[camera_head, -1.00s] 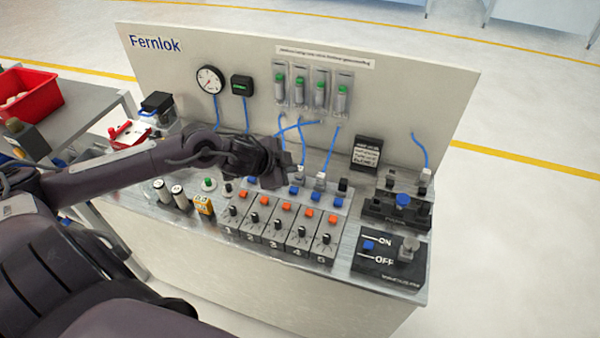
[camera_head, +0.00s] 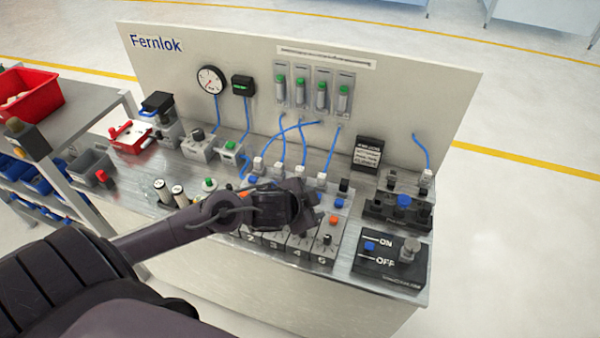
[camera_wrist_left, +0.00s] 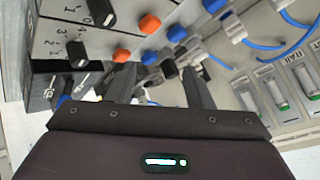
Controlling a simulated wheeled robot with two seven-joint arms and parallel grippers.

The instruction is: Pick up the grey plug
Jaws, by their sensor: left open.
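A grey plug-like piece (camera_head: 408,246) stands upright on the black ON/OFF box (camera_head: 372,272) at the right front of the bench, beside a blue piece (camera_head: 369,246). My left gripper (camera_head: 316,206) is left of and behind this box, over the right part of the numbered valve row (camera_head: 322,256). In the left wrist view my left gripper (camera_wrist_left: 158,80) is open and empty. A black plug (camera_wrist_left: 169,69) shows between its fingers, farther off. The grey piece is not clearly made out in the wrist view. My right gripper is not in view.
The valve row has orange and blue buttons and black knobs. Behind it are white fittings with blue hoses (camera_head: 300,150) and the upright back panel (camera_head: 420,90). A black block (camera_head: 398,212) with a blue knob stands behind the ON/OFF box. A black sign (camera_head: 367,153) stands nearby.

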